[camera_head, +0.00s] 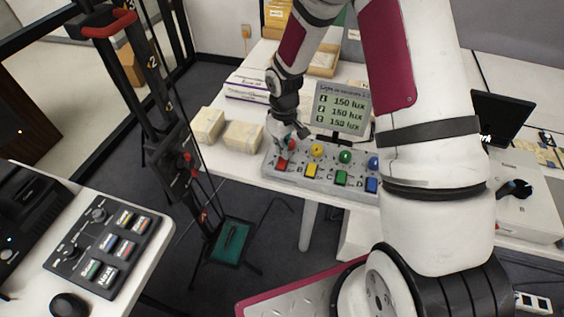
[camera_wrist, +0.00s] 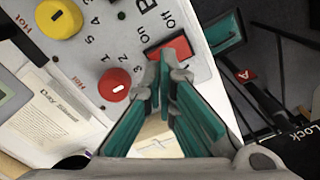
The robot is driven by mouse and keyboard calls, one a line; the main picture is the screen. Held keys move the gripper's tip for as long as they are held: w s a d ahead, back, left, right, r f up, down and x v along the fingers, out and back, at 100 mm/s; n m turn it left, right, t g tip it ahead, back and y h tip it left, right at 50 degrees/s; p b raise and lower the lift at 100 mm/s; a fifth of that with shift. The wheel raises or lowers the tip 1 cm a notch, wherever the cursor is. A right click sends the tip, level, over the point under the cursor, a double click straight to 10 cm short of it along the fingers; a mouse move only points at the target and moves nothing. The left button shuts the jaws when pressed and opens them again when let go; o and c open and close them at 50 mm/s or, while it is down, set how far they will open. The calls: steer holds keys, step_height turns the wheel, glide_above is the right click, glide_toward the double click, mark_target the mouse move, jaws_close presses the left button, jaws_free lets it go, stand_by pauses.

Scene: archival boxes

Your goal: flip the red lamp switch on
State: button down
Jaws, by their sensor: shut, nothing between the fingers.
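The red lamp switch (camera_wrist: 181,46) is a square rocker on the grey control panel, with "On" and "Off" printed beside it. It also shows in the head view (camera_head: 282,161) at the panel's left end. My gripper (camera_wrist: 165,66) is shut and empty, its teal-padded fingertips at the lower left edge of the red switch and covering part of it. I cannot tell whether they touch it. The head view shows my gripper (camera_head: 288,143) just above the switch. Which way the rocker is tilted is unclear. A red round knob (camera_wrist: 114,85) sits beside the switch.
The panel (camera_head: 322,178) also carries yellow, green and blue switches with matching knobs. A lux display (camera_head: 341,108) reading 150 lux on several lines stands behind it. Pale blocks (camera_head: 243,136) lie to the left. A dark stand (camera_head: 178,150) rises left of the table.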

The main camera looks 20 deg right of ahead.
steer(key=shift+f+b, duration=0.5)
steer(key=shift+f, duration=0.65)
stand_by(0.7)
steer(key=shift+r, duration=0.1)
steer(key=shift+r+p, duration=1.5)
steer(key=shift+r, duration=1.9)
steer(key=shift+r, duration=0.2)
steer(key=s+d+r+m+t+h, duration=0.1)
steer(key=s+r, duration=0.3)
steer(key=r, duration=0.7)
steer(key=s+d+r+m+t, duration=0.1)
steer(key=s+r, duration=0.4)
steer(key=r, duration=0.7)
steer(key=s+a+r+m+t, duration=0.1)
steer(key=s+r, duration=0.3)
steer(key=s, duration=0.5)
steer(key=s+r+m+t+y, duration=0.1)
steer(key=s+r+t, duration=0.1)
steer(key=s+r, duration=0.3)
steer(key=s, duration=0.4)
steer(key=shift+a+m, duration=0.4)
